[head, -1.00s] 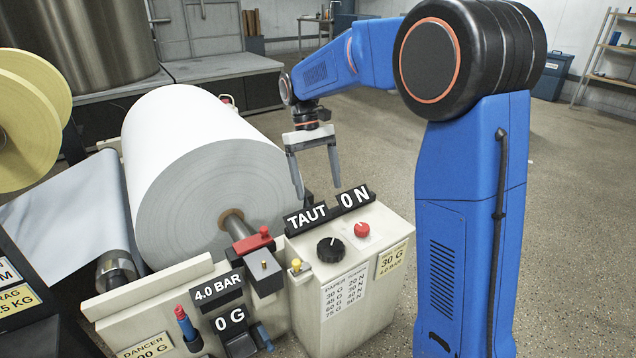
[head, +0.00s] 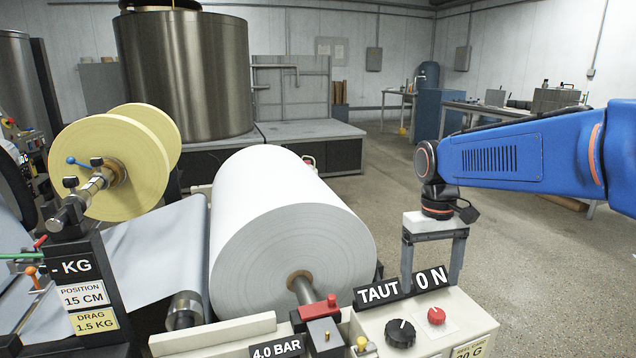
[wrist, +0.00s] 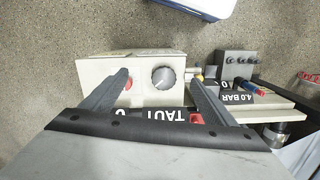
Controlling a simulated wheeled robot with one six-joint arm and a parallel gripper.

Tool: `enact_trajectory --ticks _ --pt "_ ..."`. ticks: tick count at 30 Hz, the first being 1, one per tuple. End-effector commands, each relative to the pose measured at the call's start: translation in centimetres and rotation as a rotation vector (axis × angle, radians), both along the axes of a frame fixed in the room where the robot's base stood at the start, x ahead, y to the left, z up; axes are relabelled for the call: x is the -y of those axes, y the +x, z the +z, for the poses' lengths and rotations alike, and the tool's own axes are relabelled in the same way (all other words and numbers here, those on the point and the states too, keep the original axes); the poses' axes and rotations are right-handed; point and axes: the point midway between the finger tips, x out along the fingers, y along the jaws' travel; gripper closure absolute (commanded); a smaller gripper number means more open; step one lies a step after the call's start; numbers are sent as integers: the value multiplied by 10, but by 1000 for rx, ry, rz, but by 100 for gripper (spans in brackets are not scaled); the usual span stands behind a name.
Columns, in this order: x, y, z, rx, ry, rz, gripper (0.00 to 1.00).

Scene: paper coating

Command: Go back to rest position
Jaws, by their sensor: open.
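My gripper (head: 433,262) points down with its two grey fingers spread apart and nothing between them. In the head view it is behind the control box (head: 450,318), right of the large white paper roll (head: 270,220). In the wrist view my gripper (wrist: 158,98) is above the same box (wrist: 112,64), with fingers on either side of the black knob (wrist: 163,77) and red button (wrist: 127,83). The black display (head: 403,288) reads "TAUT 0 N". My blue arm reaches in from the right.
A yellow roll (head: 110,172) on a spindle stands at left beside a black sign post (head: 85,295). A large metal drum (head: 185,75) is at the back. Benches (head: 470,108) line the far right. Open floor (head: 530,230) lies right of the roll.

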Motion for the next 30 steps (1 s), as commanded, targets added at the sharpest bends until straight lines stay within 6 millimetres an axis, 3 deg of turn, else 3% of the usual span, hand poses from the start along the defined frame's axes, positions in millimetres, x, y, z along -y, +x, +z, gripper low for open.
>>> enact_trajectory --ticks 8,18,24,30 --pt "17 -61 1 146 18 -42 20" --pt "32 -129 -17 322 35 -91 20" --pt "38 -163 -33 423 42 -119 20" --pt "41 -183 -47 488 47 -137 20"
